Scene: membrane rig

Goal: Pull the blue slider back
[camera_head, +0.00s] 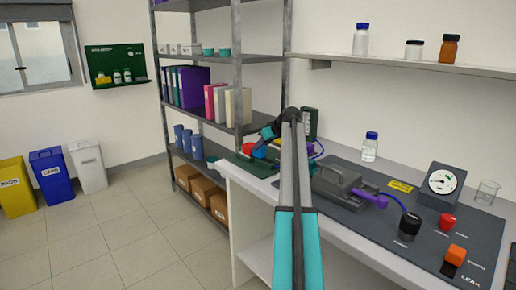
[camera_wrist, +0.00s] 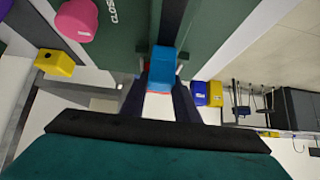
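The blue slider (camera_wrist: 160,70) is a small blue block at a dark slot in a green panel (camera_wrist: 118,60). In the wrist view it sits between the two dark fingers of my gripper (camera_wrist: 161,78), one finger on each side. Whether the fingertips touch the block or leave a narrow gap is unclear. In the head view my gripper (camera_head: 266,134) reaches down over the green panel (camera_head: 247,166) at the left end of the bench. The blue slider shows small there (camera_head: 259,151), partly hidden by my gripper.
A pink knob (camera_wrist: 76,20) and a yellow block (camera_wrist: 55,63) are left of the slider in the wrist view. A grey clamp device (camera_head: 340,183) with a purple handle (camera_head: 370,197) stands to the right.

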